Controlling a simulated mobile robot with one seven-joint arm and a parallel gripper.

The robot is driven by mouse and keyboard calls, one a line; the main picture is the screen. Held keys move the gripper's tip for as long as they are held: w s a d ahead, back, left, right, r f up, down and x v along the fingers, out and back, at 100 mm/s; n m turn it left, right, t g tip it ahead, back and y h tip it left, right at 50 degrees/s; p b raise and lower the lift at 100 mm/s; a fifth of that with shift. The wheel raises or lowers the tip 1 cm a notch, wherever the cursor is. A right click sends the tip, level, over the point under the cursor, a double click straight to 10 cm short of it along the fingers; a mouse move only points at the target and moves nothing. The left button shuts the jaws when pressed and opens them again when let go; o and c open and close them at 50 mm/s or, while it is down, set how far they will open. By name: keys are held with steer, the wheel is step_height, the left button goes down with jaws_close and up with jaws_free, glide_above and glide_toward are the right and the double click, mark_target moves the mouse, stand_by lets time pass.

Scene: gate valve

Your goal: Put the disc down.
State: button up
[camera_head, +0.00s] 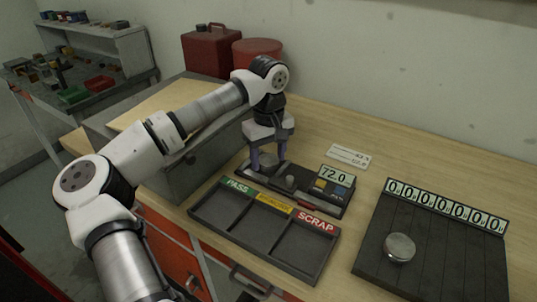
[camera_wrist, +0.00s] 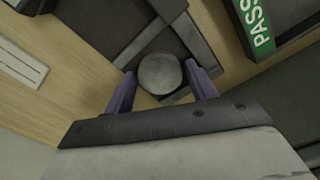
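A grey round disc (camera_wrist: 160,73) sits between the two purple fingers of my gripper (camera_wrist: 161,78) in the wrist view. The fingertips lie against its opposite sides. In the head view my gripper (camera_head: 269,160) points down at the left end of a dark gauge (camera_head: 304,192), whose display reads 72.0. The held disc (camera_head: 267,158) is partly hidden by the fingers there. It is low over the gauge plate; I cannot tell whether it touches it. A second metal disc (camera_head: 400,246) lies on the dark slatted board at the right.
A dark tray (camera_head: 236,230) with PASS, a yellow label and SCRAP has empty compartments in front of the gauge. The slatted board (camera_head: 440,270) has a row of zero displays. A white card (camera_head: 348,156) lies behind. A grey box (camera_head: 205,155) stands left of my gripper.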

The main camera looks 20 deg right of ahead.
mark_target(269, 159)
steer(key=shift+r, duration=0.1)
step_height(269, 159, up, 12)
steer(key=b, duration=0.1)
stand_by(0.5)
steer(key=shift+r, duration=0.1)
